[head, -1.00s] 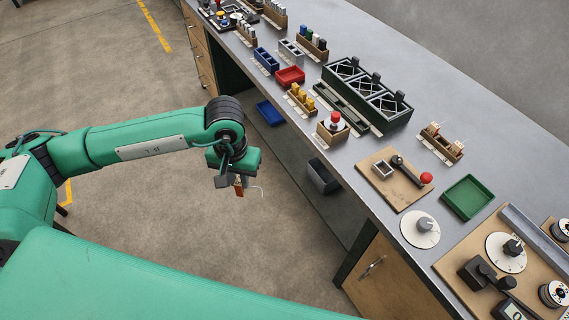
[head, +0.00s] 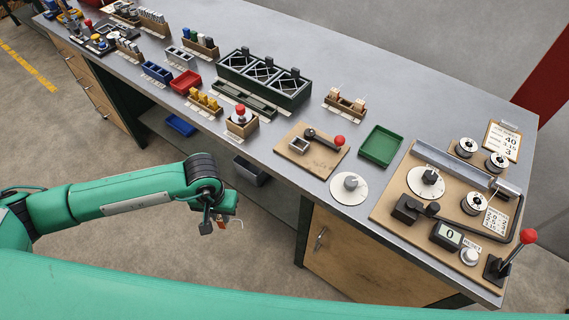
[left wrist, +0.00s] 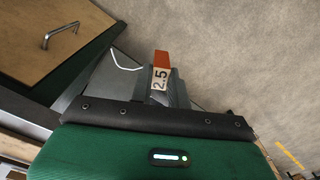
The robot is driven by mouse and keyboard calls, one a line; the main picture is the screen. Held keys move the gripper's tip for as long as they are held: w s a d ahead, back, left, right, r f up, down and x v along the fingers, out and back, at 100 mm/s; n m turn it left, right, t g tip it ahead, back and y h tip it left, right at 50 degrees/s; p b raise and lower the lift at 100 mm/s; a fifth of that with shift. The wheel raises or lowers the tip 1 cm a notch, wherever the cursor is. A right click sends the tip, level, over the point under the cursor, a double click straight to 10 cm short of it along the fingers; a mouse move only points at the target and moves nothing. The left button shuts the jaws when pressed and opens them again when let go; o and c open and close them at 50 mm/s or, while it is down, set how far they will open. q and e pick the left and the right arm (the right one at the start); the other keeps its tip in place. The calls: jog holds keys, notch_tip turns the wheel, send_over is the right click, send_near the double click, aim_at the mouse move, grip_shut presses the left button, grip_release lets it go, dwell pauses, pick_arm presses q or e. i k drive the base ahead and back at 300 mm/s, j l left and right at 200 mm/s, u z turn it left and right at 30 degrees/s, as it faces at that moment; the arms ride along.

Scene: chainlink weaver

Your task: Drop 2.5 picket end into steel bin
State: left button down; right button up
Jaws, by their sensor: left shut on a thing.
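The 2.5 picket end (left wrist: 160,77) shows in the left wrist view as a white tag marked 2.5 with an orange tip. A thin white wire (left wrist: 124,62) sticks out beside it. My left gripper (left wrist: 166,92) is shut on it. In the head view, my left gripper (head: 222,221) hangs over the floor in front of the bench, with the orange piece (head: 222,221) small below it. A grey bin (head: 250,171), which looks like the steel one, is under the bench top, up and right of the gripper in the picture. My right gripper is not in view.
The workbench (head: 330,40) carries racks, trays and dials. A blue tray (head: 181,125) sits low under the bench, left of the grey bin. A wooden cabinet (head: 350,262) stands right of the bin. The floor (head: 110,150) around my left arm is clear.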

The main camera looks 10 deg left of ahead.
aim_at(254, 172)
jog(key=j+z, duration=0.6)
jog(key=z, duration=0.15)
jog(key=j+z, duration=0.4)
jog(key=k+j+z, duration=0.1)
jog(key=z, duration=0.25)
jog(key=k+j+z, duration=0.15)
jog(key=j, duration=0.3)
jog(key=k+j+z, duration=0.1)
jog(key=k+j, duration=0.2)
jog(key=j, duration=0.15)
jog(key=k+j+z, duration=0.15)
jog(key=j, duration=0.3)
jog(key=k+j+z, duration=0.15)
jog(key=k+j, duration=0.2)
